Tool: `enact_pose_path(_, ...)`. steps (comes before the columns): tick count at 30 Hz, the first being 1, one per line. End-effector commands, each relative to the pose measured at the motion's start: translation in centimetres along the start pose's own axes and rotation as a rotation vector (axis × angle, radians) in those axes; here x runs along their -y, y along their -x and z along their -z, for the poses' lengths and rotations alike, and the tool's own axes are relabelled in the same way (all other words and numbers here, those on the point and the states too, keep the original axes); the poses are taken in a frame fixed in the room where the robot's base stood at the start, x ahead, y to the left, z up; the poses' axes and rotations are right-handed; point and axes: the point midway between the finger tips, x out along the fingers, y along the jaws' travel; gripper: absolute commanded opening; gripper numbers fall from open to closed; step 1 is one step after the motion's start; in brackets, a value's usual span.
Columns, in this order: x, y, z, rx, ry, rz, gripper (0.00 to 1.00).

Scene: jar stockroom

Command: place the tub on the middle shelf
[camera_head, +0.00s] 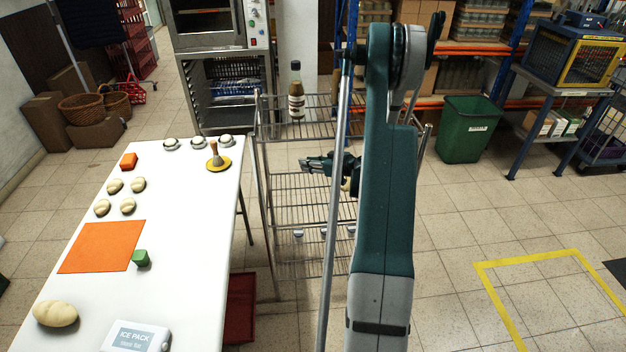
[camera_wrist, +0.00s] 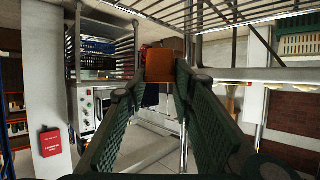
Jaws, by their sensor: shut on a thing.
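My gripper (camera_head: 318,164) is inside the wire rack, above its middle shelf, with its fingers pointing left. In the wrist view the gripper (camera_wrist: 161,75) has its two green fingers closed in on an orange-brown, straight-edged thing that fills the gap at the tips; it appears to be the tub (camera_wrist: 160,63). In the head view I cannot make out the tub. The middle shelf (camera_head: 300,190) is of wire and looks bare where it shows. My arm hides the right part of the rack.
A dark bottle (camera_head: 296,92) stands on the rack's top shelf, above my gripper. Rack posts and wires surround the gripper. A white table (camera_head: 190,230) with dough pieces, an orange mat (camera_head: 102,246) and an ice pack (camera_head: 136,337) stands to the left. A green bin (camera_head: 467,130) is at right.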

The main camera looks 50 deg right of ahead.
Motion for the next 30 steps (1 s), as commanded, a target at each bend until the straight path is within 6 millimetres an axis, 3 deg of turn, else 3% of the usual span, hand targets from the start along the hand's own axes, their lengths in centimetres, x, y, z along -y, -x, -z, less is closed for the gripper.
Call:
enact_pose_path(6, 0.0, -1.1, -2.7, 0.000, 0.000, 0.000, 0.11)
enact_pose_path(22, 0.0, -1.5, -3.6, 0.000, 0.000, 0.000, 0.11)
enact_pose_path(30, -0.1, -2.5, -6.1, 0.000, 0.000, 0.000, 0.11)
